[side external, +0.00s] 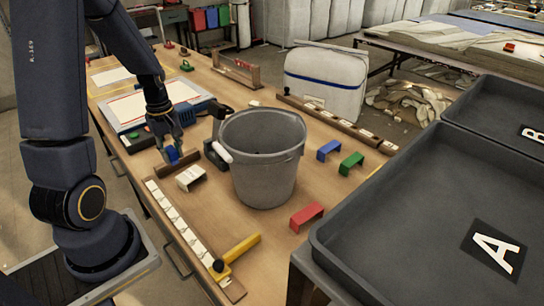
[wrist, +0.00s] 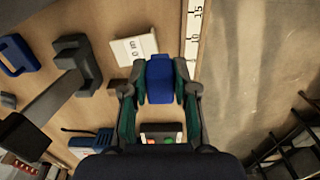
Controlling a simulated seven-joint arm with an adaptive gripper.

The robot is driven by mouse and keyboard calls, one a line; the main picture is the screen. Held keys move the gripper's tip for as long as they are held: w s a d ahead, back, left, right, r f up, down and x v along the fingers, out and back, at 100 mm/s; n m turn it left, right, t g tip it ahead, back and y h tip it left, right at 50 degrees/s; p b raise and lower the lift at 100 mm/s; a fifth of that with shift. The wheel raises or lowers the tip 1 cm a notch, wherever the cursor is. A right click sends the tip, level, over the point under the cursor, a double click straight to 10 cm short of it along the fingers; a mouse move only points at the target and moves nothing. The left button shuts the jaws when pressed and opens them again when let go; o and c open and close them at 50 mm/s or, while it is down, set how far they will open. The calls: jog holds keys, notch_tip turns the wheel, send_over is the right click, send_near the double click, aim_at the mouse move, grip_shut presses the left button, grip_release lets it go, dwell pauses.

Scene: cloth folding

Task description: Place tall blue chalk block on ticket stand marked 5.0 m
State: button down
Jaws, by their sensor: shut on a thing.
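The blue chalk block (wrist: 160,78) is between the two fingers of my gripper (wrist: 160,92) in the wrist view. In the side view my gripper (side external: 172,140) is shut on the blue block (side external: 172,155), low over a brown wooden piece (side external: 180,165). Whether the block touches that wood is unclear. A white ticket stand (wrist: 135,47) lies just ahead and left in the wrist view. Its print ends in "0 m"; the first digit is not clear. A white stand (side external: 190,178) beside my gripper in the side view looks like the same one.
A grey bucket (side external: 263,165) stands right of my gripper. A marked ruler strip (side external: 180,228) runs along the table's near edge. A dark tray (side external: 400,235) marked A is at right.

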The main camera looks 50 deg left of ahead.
jog(key=w+a+f, duration=0.1)
jog(key=f, duration=0.1)
jog(key=w+a+f, duration=0.1)
jog(key=w+f, duration=0.2)
jog(key=shift+w+a+f, duration=0.3)
jog(key=shift+a+f, duration=0.1)
jog(key=shift+w+a+f, duration=0.1)
jog(key=shift+w+f, duration=0.1)
jog(key=shift+f, duration=1.6)
jog(key=shift+f, duration=0.15)
jog(key=c, duration=0.9)
grip_release()
